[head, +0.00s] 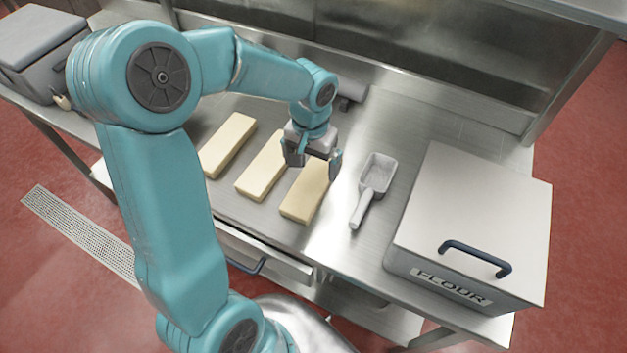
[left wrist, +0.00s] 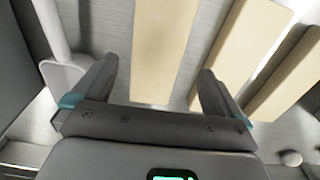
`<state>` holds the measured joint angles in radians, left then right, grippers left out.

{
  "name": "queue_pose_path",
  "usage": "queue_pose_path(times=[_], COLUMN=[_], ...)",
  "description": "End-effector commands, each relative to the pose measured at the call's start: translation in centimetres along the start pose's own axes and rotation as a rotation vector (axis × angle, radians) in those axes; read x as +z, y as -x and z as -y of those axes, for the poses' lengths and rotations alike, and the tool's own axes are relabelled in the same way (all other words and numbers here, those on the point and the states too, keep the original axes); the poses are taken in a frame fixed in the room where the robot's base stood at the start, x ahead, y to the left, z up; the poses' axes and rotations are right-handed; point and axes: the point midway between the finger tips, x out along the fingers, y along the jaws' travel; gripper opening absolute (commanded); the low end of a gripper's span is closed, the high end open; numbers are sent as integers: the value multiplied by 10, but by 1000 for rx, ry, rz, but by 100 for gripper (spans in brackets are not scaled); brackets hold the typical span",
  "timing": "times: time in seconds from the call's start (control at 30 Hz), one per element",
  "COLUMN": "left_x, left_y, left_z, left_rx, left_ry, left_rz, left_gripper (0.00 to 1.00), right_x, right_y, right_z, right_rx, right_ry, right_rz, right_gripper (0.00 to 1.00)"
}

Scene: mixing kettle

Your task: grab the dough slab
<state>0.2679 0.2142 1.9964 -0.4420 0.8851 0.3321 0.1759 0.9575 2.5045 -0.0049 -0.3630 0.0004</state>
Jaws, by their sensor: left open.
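Three pale yellow dough slabs lie side by side on the steel table: a left one (head: 228,145), a middle one (head: 258,172) and a right one (head: 304,194). My left gripper (head: 314,161) is open over the far part of the right slab and hides some of it. The middle slab (left wrist: 240,50) runs beyond the right finger, and the left slab (left wrist: 288,78) is farther right. I cannot tell the exact finger height. My right gripper is out of view.
A metal scoop (head: 376,176) lies right of the slabs; it also shows in the left wrist view (left wrist: 62,75). A large flour bin (head: 475,215) stands at the right. A grey box (head: 35,45) is at the far left. A steel backsplash (head: 420,85) closes the back.

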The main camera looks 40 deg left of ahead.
Motion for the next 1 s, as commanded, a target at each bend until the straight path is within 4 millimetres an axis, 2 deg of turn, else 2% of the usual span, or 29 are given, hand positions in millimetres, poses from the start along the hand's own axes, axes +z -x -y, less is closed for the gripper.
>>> queue_pose_path(times=[0.17,0.4,0.67,0.7,0.73,0.9,0.93,1.0], left_x=[-1,-4,-6,-5,-5,-5,-5,-6], left_y=[-14,-51,-56,-56,-56,-56,-56,-56], left_z=[-2,-3,-3,-3,-3,-3,-3,-3], left_rx=[0,0,1,1,1,1,1,1], left_ry=[-1,-1,0,0,0,-1,-1,-1], left_rz=[4,3,-1,-1,-1,-1,-1,-2], left_gripper=[100,100,100,97,87,32,25,25], right_x=[0,0,0,0,0,0,0,0], right_y=[5,11,11,11,11,11,11,11], right_z=[2,4,4,4,4,4,4,4], right_rx=[0,0,0,0,0,0,0,0], right_ry=[0,0,0,0,0,0,0,0], right_rz=[0,0,0,0,0,0,0,0], right_gripper=[43,43,43,43,43,43,43,43])
